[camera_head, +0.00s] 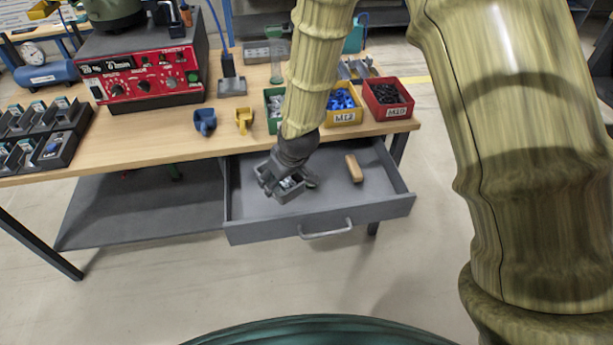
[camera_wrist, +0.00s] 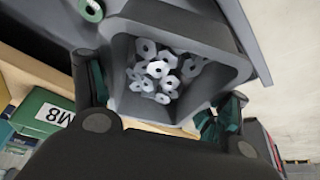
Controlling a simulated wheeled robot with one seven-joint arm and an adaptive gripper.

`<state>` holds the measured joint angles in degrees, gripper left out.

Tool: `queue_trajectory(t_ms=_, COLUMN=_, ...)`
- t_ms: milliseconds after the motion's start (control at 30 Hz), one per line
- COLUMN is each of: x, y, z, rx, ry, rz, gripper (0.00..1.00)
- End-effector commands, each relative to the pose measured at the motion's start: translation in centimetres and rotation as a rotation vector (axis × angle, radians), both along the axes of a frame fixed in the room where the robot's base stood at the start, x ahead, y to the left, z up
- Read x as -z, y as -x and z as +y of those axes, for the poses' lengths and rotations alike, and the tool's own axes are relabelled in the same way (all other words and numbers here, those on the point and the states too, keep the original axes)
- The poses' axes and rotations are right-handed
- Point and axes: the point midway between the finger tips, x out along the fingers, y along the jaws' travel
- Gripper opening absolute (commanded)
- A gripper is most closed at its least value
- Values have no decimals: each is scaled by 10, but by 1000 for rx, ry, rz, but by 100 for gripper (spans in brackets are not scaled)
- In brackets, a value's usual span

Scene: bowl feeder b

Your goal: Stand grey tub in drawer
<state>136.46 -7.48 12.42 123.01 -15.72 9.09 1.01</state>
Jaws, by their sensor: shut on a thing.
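The grey tub (camera_wrist: 122,88) fills the middle of the wrist view, with several pale metal nuts (camera_wrist: 158,68) inside. My gripper (camera_wrist: 165,115) is shut on the tub, one finger on each side. In the head view my gripper (camera_head: 283,177) is over the left half of the open drawer (camera_head: 330,212), with the grey tub (camera_head: 290,193) between its fingers. The tub's opening faces up, perhaps slightly tilted. I cannot tell whether its base touches the drawer floor.
A brown block (camera_head: 354,168) lies in the drawer to the right of the tub. On the bench (camera_head: 150,138) above stand a green bin (camera_head: 273,103), a yellow bin (camera_head: 345,117) and a red bin (camera_head: 388,98).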

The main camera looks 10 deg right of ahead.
Motion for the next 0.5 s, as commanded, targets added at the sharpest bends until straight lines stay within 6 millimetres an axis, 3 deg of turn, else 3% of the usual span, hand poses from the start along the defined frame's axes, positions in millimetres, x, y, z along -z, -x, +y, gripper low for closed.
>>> queue_trajectory(t_ms=33, x=12, y=-6, z=6, rx=-30, ry=-3, rz=-4, gripper=48)
queue_trajectory(t_ms=133, x=17, y=-12, z=17, rx=-93, ry=-4, rz=-4, gripper=48)
queue_trajectory(t_ms=500, x=23, y=-33, z=43, rx=-263, ry=-3, rz=-2, gripper=48)
